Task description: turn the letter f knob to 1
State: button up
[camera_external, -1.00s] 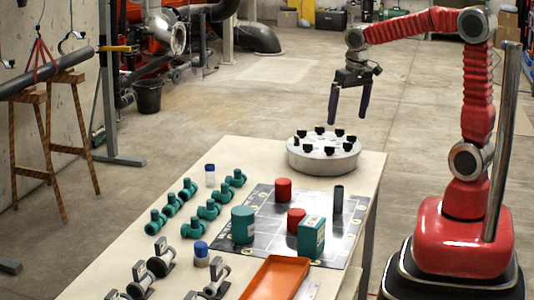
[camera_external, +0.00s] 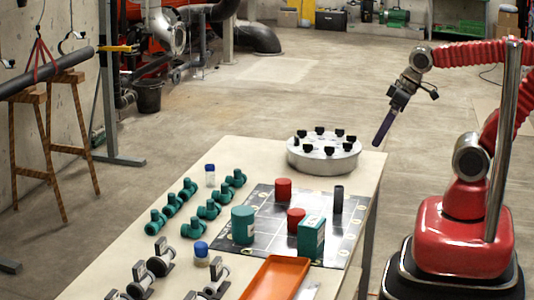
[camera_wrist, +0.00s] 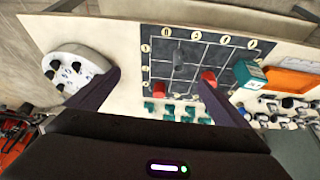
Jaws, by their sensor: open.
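The knobs are small black handles on top of a round silver drum (camera_external: 323,158) at the far end of the table; the drum also shows at the left of the wrist view (camera_wrist: 60,92). Several black knobs (camera_external: 329,151) stand in a ring on it. Their letters and number marks are too small to read, so I cannot tell which is f. My gripper (camera_external: 384,130) is in the air to the right of the drum, apart from it, pointing down and left. In the wrist view its two dark fingers (camera_wrist: 155,88) are spread wide, with nothing between them.
A dark grid mat (camera_external: 270,222) lies on the table, with red cylinders (camera_external: 283,189), a teal canister (camera_external: 243,225), a teal box (camera_external: 311,238) and a dark tube (camera_external: 338,199). Tabletop around the drum is clear.

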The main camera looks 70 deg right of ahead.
jog(key=shift+s+a+r+n+t, duration=0.2)
jog(key=shift+a+r+n+t, duration=0.1)
jog(key=shift+a+r, duration=0.5)
jog(key=shift+c, duration=0.4)
